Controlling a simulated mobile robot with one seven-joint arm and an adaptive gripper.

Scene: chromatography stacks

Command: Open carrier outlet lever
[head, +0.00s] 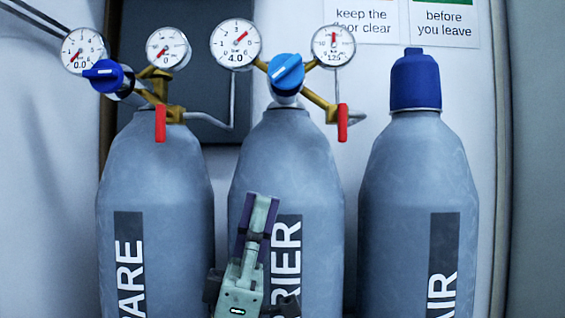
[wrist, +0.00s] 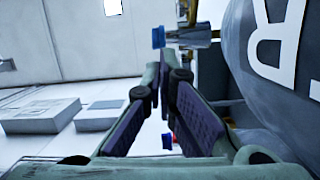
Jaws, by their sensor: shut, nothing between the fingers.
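The CARRIER cylinder (head: 240,160) stands in the middle of the head view, with a brass regulator on its top. Its red outlet lever (head: 342,123) hangs straight down at the regulator's right end. The regulator's blue knob (head: 286,72) sits between two gauges, the left reading 4.0 (head: 236,44) and the right about 125 (head: 333,46). My gripper (head: 262,203) is in front of the cylinder's label, below and left of the lever and apart from it. Its fingers (wrist: 165,75) are shut and empty.
The SPARE cylinder (head: 190,190) stands left with a similar regulator, its gauges at 0 and its red lever (head: 160,122) hanging down. The AIR cylinder (head: 400,180), blue-capped, stands right, beyond a narrow gap. White boxes (wrist: 40,115) show left in the wrist view.

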